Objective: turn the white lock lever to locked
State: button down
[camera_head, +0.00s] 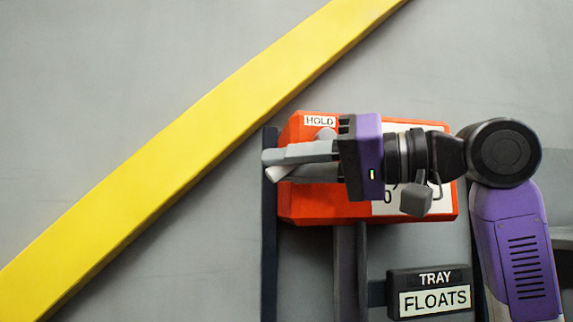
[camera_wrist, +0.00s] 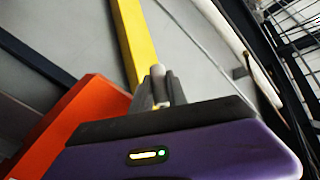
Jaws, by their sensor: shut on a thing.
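The orange actuator box (camera_head: 300,205) stands in the middle right of the head view, with a HOLD label (camera_head: 320,121) on its upper left. My gripper (camera_head: 270,160) reaches across the front of the box from the right, fingers pointing left. In the wrist view my gripper (camera_wrist: 158,80) is shut on the white lock lever (camera_wrist: 157,70), whose pale rounded end shows between the fingertips. In the head view a pale piece, likely the lever (camera_head: 277,174), shows just below the fingers. The rest of the lever is hidden behind my gripper, so its angle is hard to tell.
A yellow diagonal beam (camera_head: 170,160) crosses the grey wall to the left. A dark upright post (camera_head: 269,250) stands at the box's left edge. A TRAY FLOATS sign (camera_head: 435,292) is below the box. The wrist view shows metal racking (camera_wrist: 295,40) at the right.

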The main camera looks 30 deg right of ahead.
dwell(0.3)
jog(key=shift+s+d+f+n+g+h, duration=0.1)
jog(key=shift+d+f+n+g+h, duration=0.2)
jog(key=shift+f+g+h, duration=0.15)
jog(key=shift+r, duration=0.1)
jog(key=c, duration=1.6)
grip_release()
jog(key=shift+b+v, duration=1.35)
jog(key=shift+v, duration=2.55)
